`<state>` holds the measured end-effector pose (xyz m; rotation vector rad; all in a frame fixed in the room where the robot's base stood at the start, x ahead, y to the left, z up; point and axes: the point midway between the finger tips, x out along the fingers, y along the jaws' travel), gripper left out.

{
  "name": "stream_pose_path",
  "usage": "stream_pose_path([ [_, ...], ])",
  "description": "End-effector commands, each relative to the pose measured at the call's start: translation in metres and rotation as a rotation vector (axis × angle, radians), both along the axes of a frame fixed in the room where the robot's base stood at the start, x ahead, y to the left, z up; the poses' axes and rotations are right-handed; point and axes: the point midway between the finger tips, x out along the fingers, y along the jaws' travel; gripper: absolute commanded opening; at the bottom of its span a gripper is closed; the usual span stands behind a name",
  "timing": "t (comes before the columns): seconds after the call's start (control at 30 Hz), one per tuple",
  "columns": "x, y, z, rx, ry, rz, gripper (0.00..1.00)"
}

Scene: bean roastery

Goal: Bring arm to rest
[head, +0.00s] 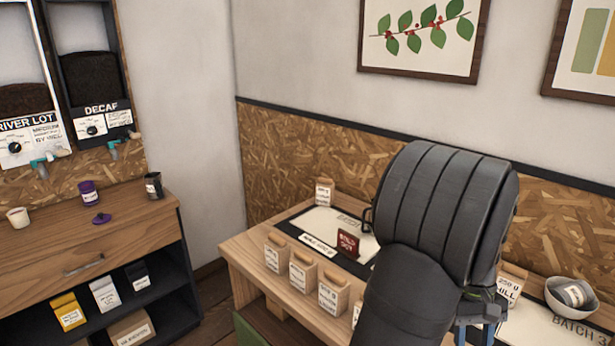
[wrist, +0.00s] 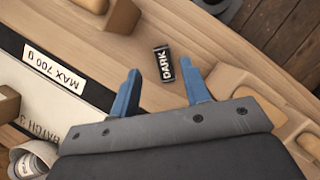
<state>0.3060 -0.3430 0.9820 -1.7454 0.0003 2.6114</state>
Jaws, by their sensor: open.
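My gripper (wrist: 160,67) is open, with its two blue fingers apart in the wrist view. In the head view my dark arm covers most of it, and only a blue part (head: 461,333) shows low at the right. A small black block marked DARK (wrist: 163,64) lies on the wooden bench (wrist: 90,45), by the gap between the fingertips. The fingers do not grip it, and nothing is held. I cannot tell how high the fingers are above it.
A red sign (head: 347,243) stands on the dark-edged mat. A white bowl with a cup (head: 573,297) is at the right. A side counter (head: 60,235) with jars stands at the left.

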Motion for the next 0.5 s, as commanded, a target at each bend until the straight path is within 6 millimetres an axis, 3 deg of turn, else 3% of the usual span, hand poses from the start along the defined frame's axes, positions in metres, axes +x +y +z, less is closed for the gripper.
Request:
stream_pose_path([
  [0.1, 0.000, -0.003, 0.023, -0.002, -0.002, 0.005, 0.43],
  [0.5, -0.003, -0.086, 0.019, -0.001, 0.000, 0.252, 0.43],
])
